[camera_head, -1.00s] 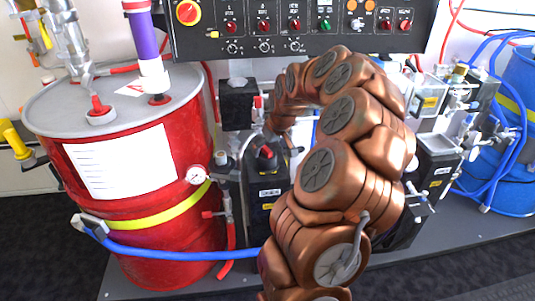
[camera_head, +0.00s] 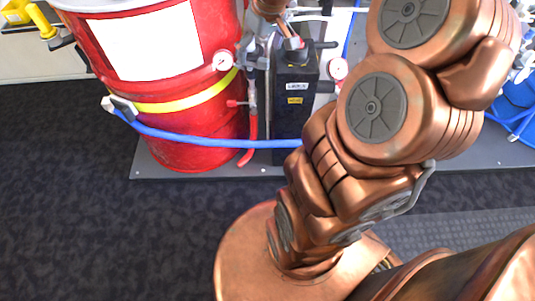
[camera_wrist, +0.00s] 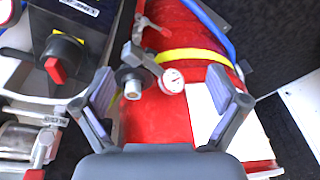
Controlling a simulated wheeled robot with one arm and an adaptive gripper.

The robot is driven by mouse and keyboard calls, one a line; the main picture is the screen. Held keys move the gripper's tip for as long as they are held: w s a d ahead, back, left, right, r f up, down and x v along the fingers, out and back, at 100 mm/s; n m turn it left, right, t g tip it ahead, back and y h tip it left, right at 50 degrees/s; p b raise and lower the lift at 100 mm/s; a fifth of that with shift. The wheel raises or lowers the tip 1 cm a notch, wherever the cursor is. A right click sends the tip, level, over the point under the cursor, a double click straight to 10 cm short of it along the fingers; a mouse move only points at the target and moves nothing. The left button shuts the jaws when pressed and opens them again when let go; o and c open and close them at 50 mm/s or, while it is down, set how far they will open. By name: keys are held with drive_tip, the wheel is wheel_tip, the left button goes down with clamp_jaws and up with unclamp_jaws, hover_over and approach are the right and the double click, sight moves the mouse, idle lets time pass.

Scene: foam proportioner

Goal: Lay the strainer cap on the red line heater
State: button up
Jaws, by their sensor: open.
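The red line heater looks to be the black box (camera_head: 293,115) beside the red drum in the head view. In the wrist view its dark top (camera_wrist: 40,28) carries a black knob with a red pointer (camera_wrist: 54,70), left of my gripper. A dark round fitting with a pale centre (camera_wrist: 132,82), likely the strainer cap, sits on grey pipework beside the gauge. My gripper (camera_wrist: 163,98) is open, its fingers apart on either side of the fitting and gauge in the picture. Nothing is held. I cannot tell how far the fitting is from the fingers. The head view does not clearly show the fingers.
The red drum (camera_head: 165,110) with a yellow band and white sheet stands left of the heater. A pressure gauge (camera_wrist: 172,80) is close to the fitting. A blue hose (camera_head: 200,141) crosses in front. Dark carpet (camera_head: 80,220) at the front left is clear.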

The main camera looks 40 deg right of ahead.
drive_tip(key=s+a+f+n+g, duration=0.1)
drive_tip(key=s+a+f+g, duration=0.15)
drive_tip(key=s+a, duration=0.95)
drive_tip(key=s+a+f+g, duration=0.1)
drive_tip(key=s+a, duration=0.2)
drive_tip(key=s, duration=0.3)
drive_tip(key=s+a+f+g, duration=0.1)
drive_tip(key=s+a+g, duration=0.1)
drive_tip(key=s, duration=0.5)
drive_tip(key=shift+a, duration=0.4)
wheel_tip(320, 180, up, 18)
drive_tip(key=w+t+p, duration=0.1)
drive_tip(key=p, duration=1.5)
drive_tip(key=shift+f, duration=0.15)
